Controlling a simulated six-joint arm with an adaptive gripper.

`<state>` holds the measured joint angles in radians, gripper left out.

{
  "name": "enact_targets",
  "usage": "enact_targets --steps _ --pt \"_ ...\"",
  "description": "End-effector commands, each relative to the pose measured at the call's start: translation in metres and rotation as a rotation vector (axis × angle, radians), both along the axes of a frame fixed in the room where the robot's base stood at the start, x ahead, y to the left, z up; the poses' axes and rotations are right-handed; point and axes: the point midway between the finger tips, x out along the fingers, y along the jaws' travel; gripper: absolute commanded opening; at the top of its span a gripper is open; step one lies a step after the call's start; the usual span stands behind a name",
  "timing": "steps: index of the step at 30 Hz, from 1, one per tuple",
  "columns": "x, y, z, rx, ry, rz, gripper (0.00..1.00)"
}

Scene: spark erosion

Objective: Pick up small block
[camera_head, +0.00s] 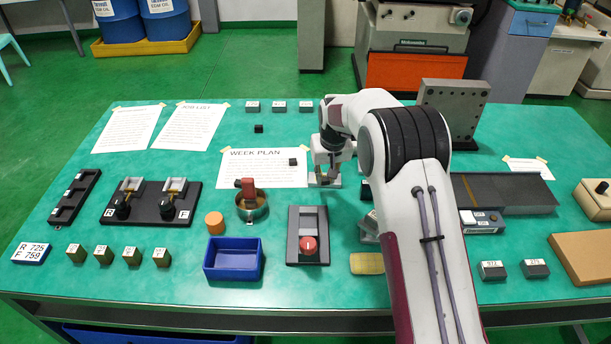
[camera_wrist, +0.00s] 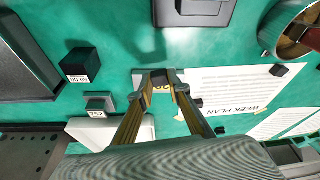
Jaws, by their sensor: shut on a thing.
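My gripper (camera_head: 326,176) is near the middle of the table, low over a light grey plate by the right edge of the WEEK PLAN sheet. In the wrist view my gripper (camera_wrist: 160,83) points down with its fingertips close together on a small dark block (camera_wrist: 160,76). The block is mostly hidden by the fingers, and I cannot tell whether it touches the plate (camera_wrist: 139,80). Another small dark block (camera_head: 293,161) lies on the sheet, and one more (camera_head: 259,128) lies on the bare table behind it.
The WEEK PLAN sheet (camera_head: 262,172) lies left of my gripper. A copper-coloured bowl (camera_head: 252,212), a blue bin (camera_head: 233,262) and a grey fixture with a red knob (camera_head: 308,222) stand in front. A tall grey angle plate (camera_head: 455,105) stands at the back right. A labelled black block (camera_wrist: 82,62) is near.

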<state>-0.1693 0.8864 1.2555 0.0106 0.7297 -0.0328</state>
Motion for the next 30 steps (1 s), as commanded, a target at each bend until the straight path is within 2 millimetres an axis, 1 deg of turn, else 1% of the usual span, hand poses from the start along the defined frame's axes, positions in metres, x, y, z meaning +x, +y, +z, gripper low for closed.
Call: enact_targets --steps 1,3,9,15,30 --pt "0.000 -0.009 0.000 0.001 -0.001 -0.002 0.07" --pt "0.000 -0.019 0.000 0.001 -0.001 -0.002 0.07" --pt "0.000 -0.037 0.000 0.000 -0.001 0.000 0.07" --pt "0.000 -0.042 0.000 0.000 -0.001 0.000 0.07" --pt "0.000 -0.042 0.000 0.000 -0.001 0.001 0.07"
